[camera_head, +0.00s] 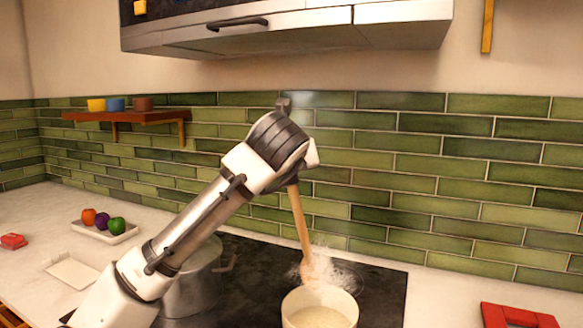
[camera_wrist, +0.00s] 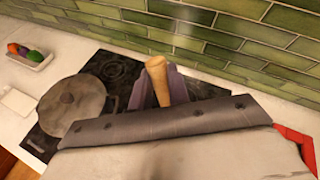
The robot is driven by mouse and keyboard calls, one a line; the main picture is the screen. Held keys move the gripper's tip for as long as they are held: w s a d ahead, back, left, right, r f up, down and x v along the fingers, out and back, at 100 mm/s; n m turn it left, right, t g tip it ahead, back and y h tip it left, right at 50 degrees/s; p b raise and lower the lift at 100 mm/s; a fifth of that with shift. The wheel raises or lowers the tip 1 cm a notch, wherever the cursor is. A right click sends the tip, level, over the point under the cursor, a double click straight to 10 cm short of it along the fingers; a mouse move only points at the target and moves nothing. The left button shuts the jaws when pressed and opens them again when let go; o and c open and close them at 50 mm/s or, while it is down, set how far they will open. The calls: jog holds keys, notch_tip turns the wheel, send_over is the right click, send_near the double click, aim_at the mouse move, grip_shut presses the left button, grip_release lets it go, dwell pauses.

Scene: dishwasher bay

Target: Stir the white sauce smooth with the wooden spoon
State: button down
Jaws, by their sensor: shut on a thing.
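The wooden spoon (camera_head: 301,225) hangs steeply down from my gripper (camera_head: 292,180). Its lower end shows at the far side of the pale pan (camera_head: 289,310), amid white steam. I cannot tell whether it touches the pan or the sauce. Creamy white sauce (camera_head: 320,318) lies in the pan, cut off by the picture's bottom edge. In the wrist view, my gripper (camera_wrist: 158,88) is shut on the spoon's handle, and the handle's top (camera_wrist: 156,66) sticks up between the fingers. The pan is hidden there behind my wrist.
A lidded steel pot (camera_head: 190,290) stands left of the pan on the black hob (camera_head: 385,295), partly behind my arm. A tray (camera_head: 85,230) with coloured round items and a white board (camera_head: 72,271) lie further left. A red object (camera_head: 515,316) lies right. Green tiles rise behind.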

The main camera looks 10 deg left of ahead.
jog(key=shift+w+a+f+b, duration=0.25)
jog(key=shift+w+f+b, duration=0.05)
jog(key=shift+f, duration=0.2)
jog(key=shift+w+a+f+b, duration=0.25)
jog(key=shift+f+b, duration=0.05)
jog(key=shift+f, duration=0.2)
jog(key=shift+s+d+f+b, duration=0.5)
jog(key=shift+f+b, duration=0.6)
jog(key=shift+f, duration=0.55)
jog(key=shift+s+d+f+b, duration=0.5)
jog(key=shift+f+b, duration=0.6)
jog(key=shift+f, duration=0.5)
jog(key=shift+s+d+f+b, duration=0.5)
jog(key=shift+f+b, duration=0.6)
jog(key=shift+f, duration=0.55)
